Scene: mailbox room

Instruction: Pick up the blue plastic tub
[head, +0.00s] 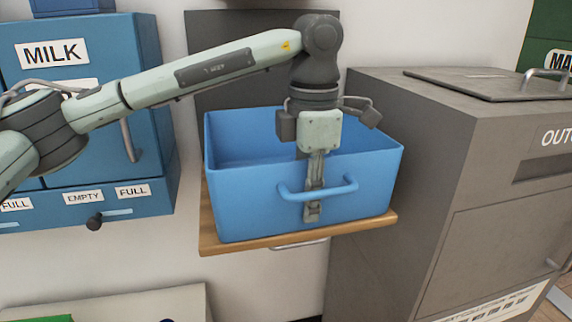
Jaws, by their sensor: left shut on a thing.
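The blue plastic tub (362,176) stands upright on a wooden shelf board (245,243) in the middle of the head view. It is open at the top and looks empty where I can see inside. A blue bar handle (342,188) sticks out from its front wall. My left gripper (313,210) points down in front of that wall and is shut on the handle. The gripper hides the middle of the handle and part of the front wall. My right gripper is not in view.
A blue milk cabinet (150,100) with a side handle and lower knob stands on the left. A grey metal box (440,160) with a lidded top stands close on the right. A dark panel (230,45) is behind the tub. A pale surface (130,303) is at lower left.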

